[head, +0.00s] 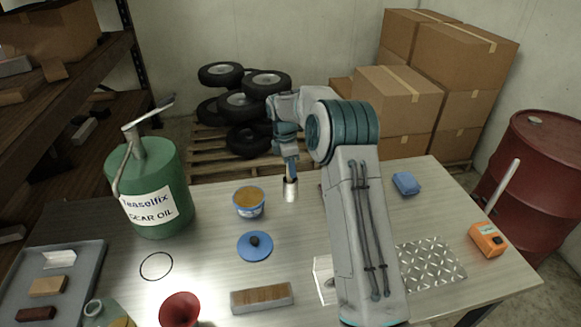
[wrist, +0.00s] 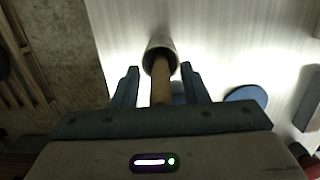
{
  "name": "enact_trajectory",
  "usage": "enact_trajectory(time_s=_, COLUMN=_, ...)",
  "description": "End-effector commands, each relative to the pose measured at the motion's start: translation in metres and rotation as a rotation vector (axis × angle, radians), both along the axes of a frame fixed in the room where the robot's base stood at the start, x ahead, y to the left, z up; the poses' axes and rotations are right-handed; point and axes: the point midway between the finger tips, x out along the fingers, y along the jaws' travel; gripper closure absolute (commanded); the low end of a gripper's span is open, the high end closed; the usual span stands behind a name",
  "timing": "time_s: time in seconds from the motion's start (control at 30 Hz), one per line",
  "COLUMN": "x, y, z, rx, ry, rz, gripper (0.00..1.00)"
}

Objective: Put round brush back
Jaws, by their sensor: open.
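The round brush shows in the wrist view as a brown wooden handle (wrist: 161,82) running to a pale metallic cylinder (wrist: 158,50). In the head view the pale cylinder (head: 291,190) is upright at the far part of the table, right of the blue tub. I cannot tell whether the cylinder is part of the brush or a separate holder; bristles are not visible. My gripper (wrist: 160,84) is open, with one finger on each side of the handle. In the head view my gripper (head: 289,171) is just above the cylinder.
A blue tub (head: 249,211) with yellow-brown contents and a blue lid (head: 255,254) are left of the cylinder. A green oil can (head: 155,182) stands farther left. A black circle outline (head: 156,266) marks bare table. A wood-topped block (head: 261,306) and red funnel (head: 179,310) are in front.

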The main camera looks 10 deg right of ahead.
Motion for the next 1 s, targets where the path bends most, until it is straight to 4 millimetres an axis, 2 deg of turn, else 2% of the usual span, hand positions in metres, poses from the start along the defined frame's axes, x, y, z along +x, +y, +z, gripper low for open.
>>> enact_trajectory(time_s=0.4, x=0.001, y=0.01, z=0.083, rx=0.0, ry=-0.005, rz=0.001, gripper=0.6)
enact_trajectory(time_s=0.5, x=0.001, y=0.012, z=0.098, rx=0.0, ry=-0.004, rz=0.0, gripper=0.6)
enact_trajectory(time_s=0.7, x=-0.002, y=0.015, z=0.116, rx=0.0, ry=-0.005, rz=-0.009, gripper=0.6)
enact_trajectory(time_s=0.87, x=-0.025, y=0.017, z=0.14, rx=-0.003, ry=-0.044, rz=-0.097, gripper=0.6)
enact_trajectory(time_s=1.0, x=-0.064, y=0.019, z=0.166, rx=0.003, ry=-0.1, rz=-0.253, gripper=0.6)
